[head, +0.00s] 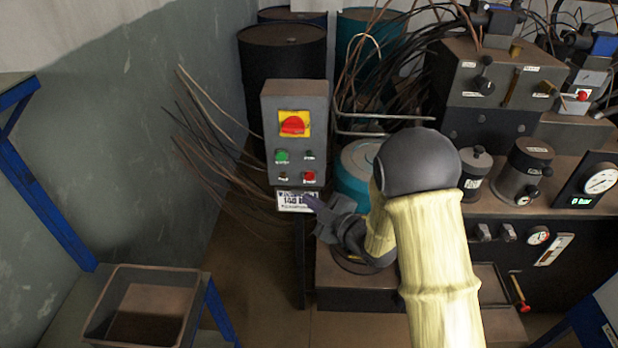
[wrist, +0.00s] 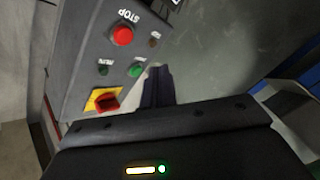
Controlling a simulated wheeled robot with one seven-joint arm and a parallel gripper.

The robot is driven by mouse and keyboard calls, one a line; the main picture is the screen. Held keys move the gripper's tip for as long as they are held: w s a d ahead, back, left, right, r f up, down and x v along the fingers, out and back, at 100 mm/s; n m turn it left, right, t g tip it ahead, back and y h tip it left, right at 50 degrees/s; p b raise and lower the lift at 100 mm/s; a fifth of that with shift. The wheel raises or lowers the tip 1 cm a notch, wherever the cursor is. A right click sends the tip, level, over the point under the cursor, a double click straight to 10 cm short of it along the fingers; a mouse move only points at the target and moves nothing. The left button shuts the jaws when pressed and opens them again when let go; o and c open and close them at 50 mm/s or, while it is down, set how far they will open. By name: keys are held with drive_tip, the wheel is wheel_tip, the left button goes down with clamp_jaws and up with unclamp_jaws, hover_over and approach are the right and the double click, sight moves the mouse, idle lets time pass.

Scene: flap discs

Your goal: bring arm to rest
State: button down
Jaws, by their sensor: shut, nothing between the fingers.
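My gripper (head: 311,203) is at the end of my yellow-sleeved arm, near the middle of the head view. Its narrow dark fingers are shut and empty, pointing left in front of the white label plate (head: 292,201) below the control box. The shut fingers (wrist: 157,86) also show in the wrist view. The grey control box (head: 267,127) carries a red knob on a yellow plate (head: 294,123), a green button (head: 282,156) and a red button (head: 309,177). The wrist view shows this box tilted, with its red stop button (wrist: 122,35). I cannot tell whether the fingers touch anything.
A workbench with gauges (head: 600,179) and cylinders stands at the right. Loose cables hang beside the control box. Dark drums (head: 283,70) stand behind it. An open bin (head: 190,283) is at the lower left. The floor (head: 250,285) between bin and bench looks clear.

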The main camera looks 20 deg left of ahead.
drive_tip(key=d+m+t+h, duration=0.1)
drive_tip(key=d+m+h, duration=1)
drive_tip(key=d, duration=0.9)
drive_tip(key=s+d+m+g+h, duration=0.4)
drive_tip(key=s+d+m+g, duration=0.5)
drive_tip(key=s, duration=0.9)
drive_tip(key=d+r+m+t+p, duration=0.1)
drive_tip(key=d+r+p, duration=0.2)
drive_tip(key=r+p, duration=1.5)
drive_tip(key=shift+s+r+m+t, duration=0.2)
drive_tip(key=shift+r+m+t, duration=0.15)
drive_tip(key=shift+r, duration=0.2)
